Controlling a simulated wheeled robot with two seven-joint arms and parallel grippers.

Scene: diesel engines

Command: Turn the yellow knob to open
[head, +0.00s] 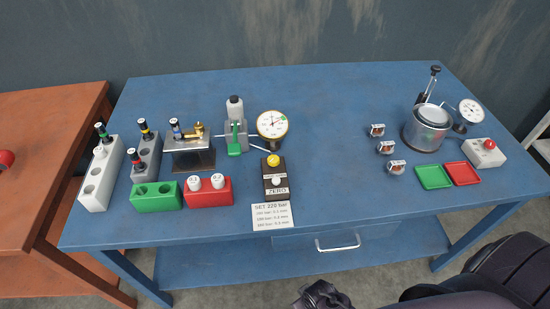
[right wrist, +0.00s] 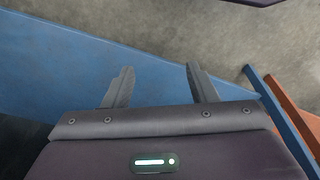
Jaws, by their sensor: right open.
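The yellow knob (head: 273,160) sits on top of a small black box (head: 275,181) near the middle of the blue table. The box also has a white round knob (head: 276,181) and a ZERO label (head: 277,191). In the right wrist view my right gripper (right wrist: 159,70) is open, with nothing between its fingers; grey floor and the blue table edge show beyond them. In the head view dark parts of my own body show at the bottom right, well apart from the yellow knob. My left gripper is not in view.
A dial gauge (head: 271,124) and a green-handled valve (head: 234,140) stand behind the box. A sign (head: 272,217) reading SET 220 bar lies in front. Red (head: 208,192) and green (head: 156,197) holders stand left. The blue table (head: 330,185) is clear to the box's right.

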